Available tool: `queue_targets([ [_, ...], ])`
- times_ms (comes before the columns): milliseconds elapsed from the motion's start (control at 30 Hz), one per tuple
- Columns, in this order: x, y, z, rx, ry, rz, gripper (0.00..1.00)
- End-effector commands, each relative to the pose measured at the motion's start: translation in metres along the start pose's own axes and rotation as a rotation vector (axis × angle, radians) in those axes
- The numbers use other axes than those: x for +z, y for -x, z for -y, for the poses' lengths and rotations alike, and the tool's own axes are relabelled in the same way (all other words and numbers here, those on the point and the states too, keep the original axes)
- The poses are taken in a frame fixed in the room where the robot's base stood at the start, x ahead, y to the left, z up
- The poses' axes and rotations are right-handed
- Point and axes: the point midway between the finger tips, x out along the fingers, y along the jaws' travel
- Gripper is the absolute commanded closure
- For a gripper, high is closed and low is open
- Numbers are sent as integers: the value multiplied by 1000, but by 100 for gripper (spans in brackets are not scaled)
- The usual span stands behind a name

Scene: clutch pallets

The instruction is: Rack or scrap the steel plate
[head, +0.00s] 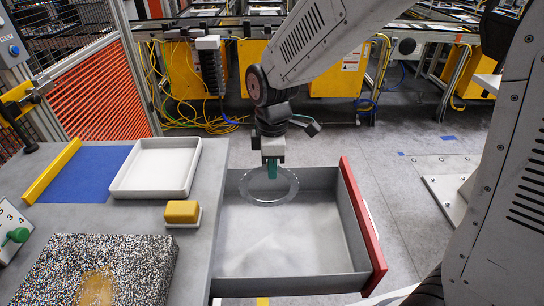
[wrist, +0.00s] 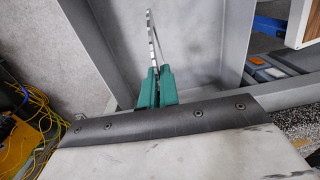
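My gripper (head: 272,168) hangs over the open grey drawer, its teal fingertips shut on the rim of the steel plate (head: 245,190). The plate is a thin toothed ring, and the drawer floor shows through its middle. In the wrist view, the teal fingers (wrist: 157,88) pinch the plate (wrist: 152,40), which shows nearly edge-on and stands out beyond the fingertips. The plate appears to be above the drawer floor; the exact height is hard to tell. The drawer (head: 228,287) has a red front (head: 362,225) and holds nothing else that I can see.
On the grey bench left of the drawer are an empty white tray (head: 157,190), a blue mat (head: 85,185) with a yellow bar (head: 52,171), a yellow block (head: 182,211) on a white base, and a speckled slab (head: 60,265). A green-knobbed panel (head: 12,235) stands far left.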

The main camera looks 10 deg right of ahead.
Motion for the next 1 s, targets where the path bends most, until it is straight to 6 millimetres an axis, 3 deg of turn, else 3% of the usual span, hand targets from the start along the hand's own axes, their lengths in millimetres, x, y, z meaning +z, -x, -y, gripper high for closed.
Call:
queue_targets([
  [300, 2, -32, -2, 0, -3, 0, 100],
  [667, 2, -36, -3, 0, -4, -1, 100],
  [767, 2, -36, -3, 1, -4, -1, 75],
  [800, 2, -36, -3, 0, -4, -1, 72],
  [1000, 2, -36, -2, 0, -4, 0, 72],
])
